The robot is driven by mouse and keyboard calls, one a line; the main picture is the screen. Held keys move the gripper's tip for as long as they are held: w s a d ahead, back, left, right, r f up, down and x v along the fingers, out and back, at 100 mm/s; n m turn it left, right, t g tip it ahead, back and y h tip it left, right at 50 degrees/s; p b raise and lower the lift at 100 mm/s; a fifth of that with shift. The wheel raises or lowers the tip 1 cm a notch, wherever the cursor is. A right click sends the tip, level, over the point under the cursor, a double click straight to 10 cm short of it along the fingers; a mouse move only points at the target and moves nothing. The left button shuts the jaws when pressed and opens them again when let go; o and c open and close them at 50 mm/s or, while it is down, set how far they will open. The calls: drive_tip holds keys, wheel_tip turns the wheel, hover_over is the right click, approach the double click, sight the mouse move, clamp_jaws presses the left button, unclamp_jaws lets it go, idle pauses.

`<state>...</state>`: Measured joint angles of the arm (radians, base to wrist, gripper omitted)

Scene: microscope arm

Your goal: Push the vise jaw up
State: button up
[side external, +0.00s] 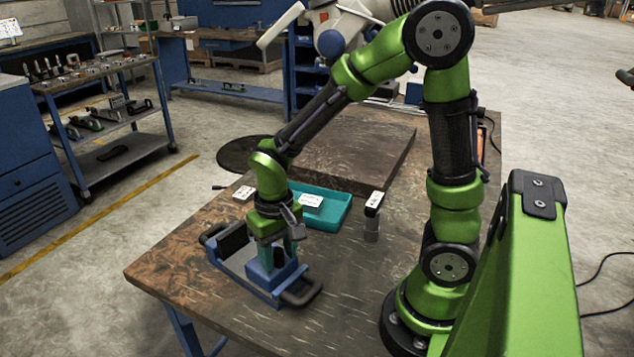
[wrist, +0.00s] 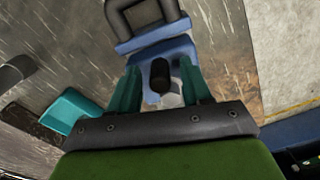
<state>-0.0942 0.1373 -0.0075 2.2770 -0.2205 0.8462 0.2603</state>
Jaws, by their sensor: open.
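The blue vise (side external: 238,268) lies on the brown table near its front edge, with a black handle at each end. Its blue jaw block (side external: 262,281) is at the right-hand end, directly under my gripper (side external: 279,253). In the wrist view the blue vise body (wrist: 172,48) lies ahead of the fingers, with a black grip at the top. My gripper (wrist: 160,72) points down with its teal fingers apart. A black rounded part of the vise (wrist: 159,80) shows between the fingers. I cannot tell whether the fingers touch the jaw.
A teal tray (side external: 330,212) stands behind the vise, with a white card (side external: 311,200) on it. A dark raised slab (side external: 345,155) fills the back. The table's front left is clear.

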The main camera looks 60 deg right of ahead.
drive_tip(key=shift+c, duration=0.3)
clamp_jaws()
drive_tip(key=w, duration=0.2)
drive_tip(key=w+d, duration=0.1)
drive_tip(key=w, duration=0.5)
drive_tip(key=shift+d, duration=0.3)
drive_tip(key=shift+o, duration=0.3)
unclamp_jaws()
drive_tip(key=shift+s, duration=0.15)
wheel_tip(320, 180, up, 17)
